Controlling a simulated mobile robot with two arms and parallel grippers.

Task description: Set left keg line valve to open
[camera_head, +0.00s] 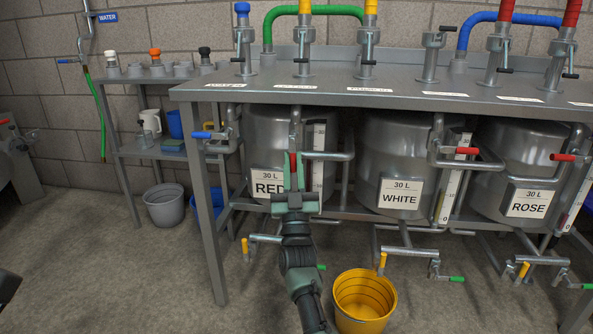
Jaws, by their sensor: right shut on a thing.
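The left keg (283,135), labelled "30 L RED", hangs under the steel bench. A red valve lever (293,160) stands upright on the pipe in front of it. My right gripper (294,181) reaches up from below and is shut on this red lever; its jaws hide the lever's lower part and some of the keg label. My left gripper is not in view.
Red levers (467,150) show at the white keg (402,150) and the rose keg. A blue lever (201,135) is at left. A yellow bucket (364,300) stands on the floor beside my right arm. Low pipes with yellow and green levers run beneath the kegs.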

